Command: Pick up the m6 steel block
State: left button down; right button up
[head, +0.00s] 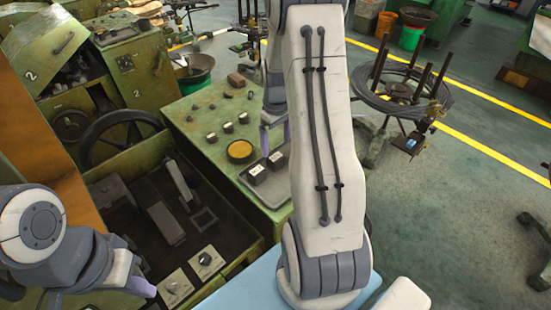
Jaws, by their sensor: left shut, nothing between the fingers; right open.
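Two dark blocks with white labels sit side by side on a grey tray (247,186) on the green table; the nearer-left block (257,174) and the farther-right block (277,160) are partly close to my arm. Their labels are too small to read, so I cannot tell which is the m6 steel block. My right gripper (272,135) is open, just beyond the blocks, partly hidden by my pale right arm link. Nothing shows in its grip. My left gripper (143,287) is shut and empty at the bottom left, well away from the blocks.
The green table (190,118) also holds a yellow round dish (240,151) and several small dark pieces. A green machine with a handwheel (120,135) and open bed stands at left. A wire-coil stand (400,92) is at right. Open floor (455,220) lies right.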

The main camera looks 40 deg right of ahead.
aim_at(276, 156)
jog(key=shift+f, duration=0.6)
jog(key=shift+f+p, duration=0.35)
jog(key=shift+p, duration=0.15)
notch_tip(276, 156, down, 3)
jog(key=shift+f+p, duration=0.15)
jog(key=shift+p, duration=0.75)
jog(key=shift+w+f, duration=0.1)
jog(key=shift+f, duration=0.45)
grip_shut()
